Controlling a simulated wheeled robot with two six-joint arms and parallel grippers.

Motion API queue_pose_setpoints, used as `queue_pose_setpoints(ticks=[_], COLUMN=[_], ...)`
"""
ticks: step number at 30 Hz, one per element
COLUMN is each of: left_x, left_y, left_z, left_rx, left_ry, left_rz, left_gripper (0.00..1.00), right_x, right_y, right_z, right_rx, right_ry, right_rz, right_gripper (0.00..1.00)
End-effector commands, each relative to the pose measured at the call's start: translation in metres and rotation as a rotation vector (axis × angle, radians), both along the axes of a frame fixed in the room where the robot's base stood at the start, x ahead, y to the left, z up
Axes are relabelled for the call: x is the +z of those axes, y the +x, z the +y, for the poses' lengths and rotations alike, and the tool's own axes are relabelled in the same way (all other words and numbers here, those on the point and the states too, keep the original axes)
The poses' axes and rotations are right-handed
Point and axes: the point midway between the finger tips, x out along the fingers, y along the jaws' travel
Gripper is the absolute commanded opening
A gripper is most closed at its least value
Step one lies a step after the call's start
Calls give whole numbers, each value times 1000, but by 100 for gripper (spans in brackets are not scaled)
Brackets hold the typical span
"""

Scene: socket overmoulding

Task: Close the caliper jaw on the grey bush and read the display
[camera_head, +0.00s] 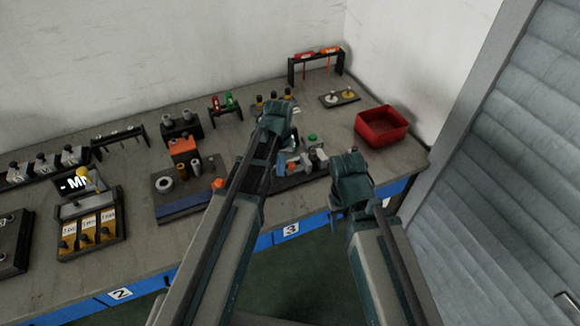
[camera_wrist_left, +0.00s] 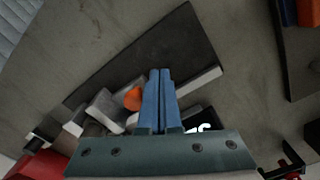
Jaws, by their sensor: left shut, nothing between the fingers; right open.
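A dark base plate with grey blocks (camera_head: 318,155), which looks like the caliper, stands near the front edge, partly behind my left arm. In the left wrist view its grey blocks (camera_wrist_left: 104,107) and an orange knob (camera_wrist_left: 133,98) show beside the fingers. White characters on a black display (camera_wrist_left: 203,126) are partly covered and cannot be read. I cannot clearly pick out the grey bush. My left gripper (camera_head: 291,137) is above the fixture; its fingers (camera_wrist_left: 158,75) are shut and empty. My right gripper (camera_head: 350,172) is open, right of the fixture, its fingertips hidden.
A red bin (camera_head: 382,125) stands at the right. Racks line the back. A grey shutter (camera_head: 520,150) closes off the right.

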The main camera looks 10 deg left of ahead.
Motion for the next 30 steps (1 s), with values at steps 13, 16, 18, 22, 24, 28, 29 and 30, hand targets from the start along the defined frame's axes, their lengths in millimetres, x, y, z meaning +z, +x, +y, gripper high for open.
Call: queue_pose_setpoints(ticks=[13,16,18,22,24,28,29,30], left_x=[30,37,43,53,58,68,70,73], left_y=[-1,-1,-1,-1,-1,-1,-1,-1], left_z=[1,1,1,1,1,1,1,1], left_rx=[1,1,1,1,1,1,1,1], left_ry=[1,1,1,2,2,2,2,2], left_rz=[1,1,1,1,1,1,1,1], left_gripper=[0,0,0,0,0,0,0,0], right_x=[30,37,43,53,58,68,70,73], right_y=[0,0,0,0,0,0,0,0], right_z=[0,0,0,0,0,0,0,0], right_rx=[0,0,0,0,0,0,0,0], right_ry=[0,0,0,0,0,0,0,0], right_rz=[0,0,0,0,0,0,0,0], right_gripper=[50,50,50,50,50,50,50,50])
